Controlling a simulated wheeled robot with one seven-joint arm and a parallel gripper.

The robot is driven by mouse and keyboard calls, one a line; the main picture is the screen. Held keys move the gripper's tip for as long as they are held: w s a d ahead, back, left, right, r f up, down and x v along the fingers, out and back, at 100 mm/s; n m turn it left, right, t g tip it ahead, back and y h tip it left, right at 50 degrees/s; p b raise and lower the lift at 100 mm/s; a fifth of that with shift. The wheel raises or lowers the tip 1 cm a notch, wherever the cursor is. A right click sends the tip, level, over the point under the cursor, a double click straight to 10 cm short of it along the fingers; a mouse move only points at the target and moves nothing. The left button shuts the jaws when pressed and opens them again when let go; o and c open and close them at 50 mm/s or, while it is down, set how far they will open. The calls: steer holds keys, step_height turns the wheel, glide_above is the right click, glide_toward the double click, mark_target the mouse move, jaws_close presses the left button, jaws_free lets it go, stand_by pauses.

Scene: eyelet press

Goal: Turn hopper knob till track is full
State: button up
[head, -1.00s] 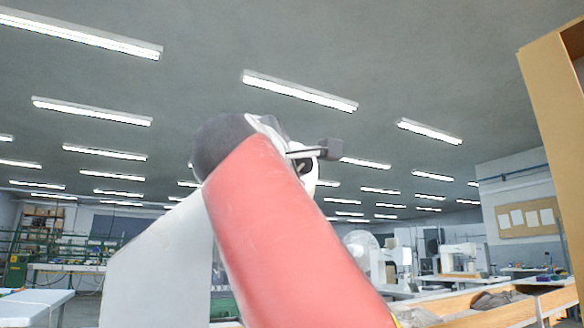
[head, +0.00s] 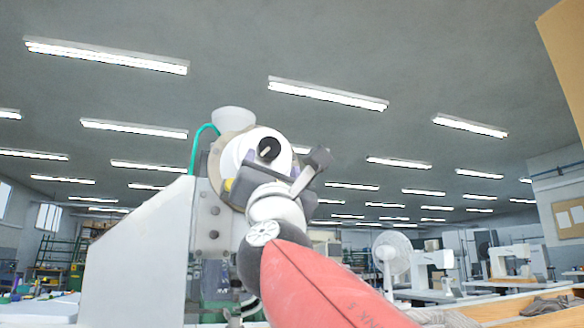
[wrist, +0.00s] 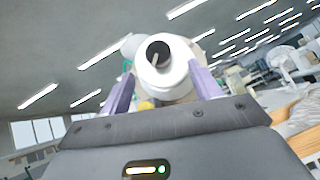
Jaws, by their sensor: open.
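The eyelet press (head: 209,225) stands left of centre in the head view, with a white bowl-like top (head: 233,119). On its front is a white round part with a black, pale-marked centre, which I take as the hopper knob (head: 269,150); it also shows in the wrist view (wrist: 158,52). My gripper (wrist: 160,76) is open. Its two purple fingers lie left and right of the white round part in the wrist view; I cannot tell whether they touch it. My arm hides the lower front of the press. I cannot make out the track or its fill.
A large pale panel (head: 135,255) stands left of the press. A white fan (head: 391,253) and sewing machines (head: 512,260) are at the right. A wooden-edged bench (head: 490,313) runs along the lower right. The space above the press looks clear.

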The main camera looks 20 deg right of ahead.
mark_target(269, 152)
steer(key=shift+n+y, duration=0.5)
steer(key=p+x, duration=0.3)
steer(key=x, duration=0.3)
steer(key=shift+w+a, duration=0.1)
steer(key=shift+w, duration=0.15)
steer(key=shift+w+r+p, duration=0.4)
steer(key=shift+w+p, duration=0.1)
steer(key=c, duration=1)
steer(key=shift+r+m+g+h+p, duration=0.3)
steer(key=shift+m+h+p, duration=0.25)
steer(key=shift+m+h, duration=0.35)
steer(key=m+g+h+p, duration=0.1)
steer(key=m+h, duration=0.1)
steer(key=m, duration=0.1)
steer(key=shift+a+h, duration=0.1)
steer(key=shift+h, duration=0.2)
steer(key=shift+s+f+m+g+h, duration=0.1)
steer(key=shift+f+m+g+h, duration=0.2)
steer(key=shift+m, duration=0.4)
steer(key=shift+r, duration=0.1)
